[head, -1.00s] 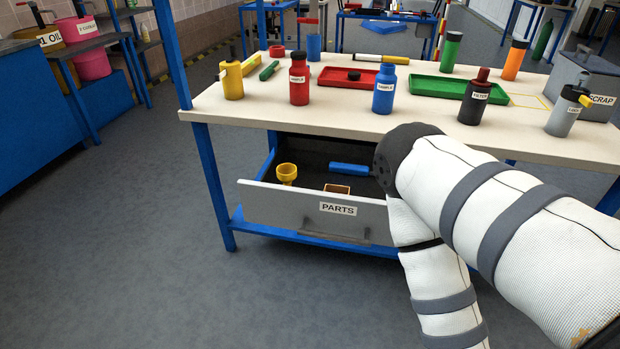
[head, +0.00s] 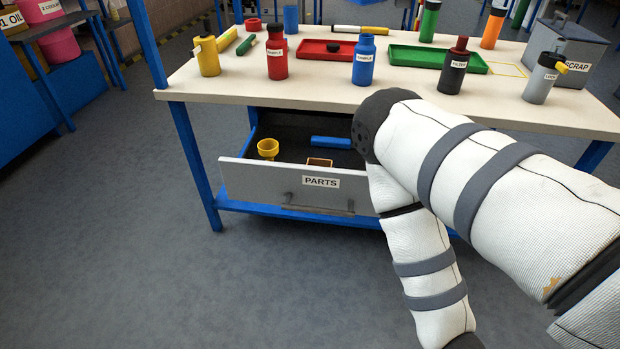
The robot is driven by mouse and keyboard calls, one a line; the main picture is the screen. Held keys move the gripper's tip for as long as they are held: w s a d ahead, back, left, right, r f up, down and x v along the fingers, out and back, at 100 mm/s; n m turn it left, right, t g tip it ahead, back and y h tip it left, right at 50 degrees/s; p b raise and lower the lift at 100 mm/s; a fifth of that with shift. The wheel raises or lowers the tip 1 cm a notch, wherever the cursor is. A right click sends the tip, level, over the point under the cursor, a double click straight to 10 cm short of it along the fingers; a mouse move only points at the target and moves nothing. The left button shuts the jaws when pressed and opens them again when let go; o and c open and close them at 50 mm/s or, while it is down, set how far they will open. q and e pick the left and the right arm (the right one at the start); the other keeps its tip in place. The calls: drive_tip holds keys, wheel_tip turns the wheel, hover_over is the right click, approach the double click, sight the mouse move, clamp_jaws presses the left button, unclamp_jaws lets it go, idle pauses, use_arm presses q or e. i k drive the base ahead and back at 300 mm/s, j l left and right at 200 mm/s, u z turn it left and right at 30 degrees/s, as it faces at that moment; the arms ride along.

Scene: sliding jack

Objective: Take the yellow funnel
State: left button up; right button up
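The yellow funnel (head: 268,148) sits in the left part of the open drawer (head: 250,182) labelled PARTS, under the workbench. Its wide rim faces up and nothing covers it. My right arm comes in from the right and bends in front of the drawer's right end and the table edge. Its gripper is not visible. My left arm and gripper are outside the view.
A blue bar (head: 331,142) and a small yellow box (head: 319,162) share the drawer. The workbench top (head: 330,96) carries several bottles, a red tray (head: 322,52), a green tray (head: 420,57) and a scrap bin (head: 572,55). The floor left of the drawer is clear.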

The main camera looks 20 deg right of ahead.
sight(269, 149)
drive_tip(key=i+j+z, duration=0.25)
drive_tip(key=i+j, duration=0.15)
drive_tip(key=j, duration=0.25)
drive_tip(key=i+j+z, duration=0.15)
drive_tip(key=j, duration=0.2)
drive_tip(key=i+j+z, duration=0.1)
drive_tip(key=j, duration=0.3)
drive_tip(key=i, duration=0.1)
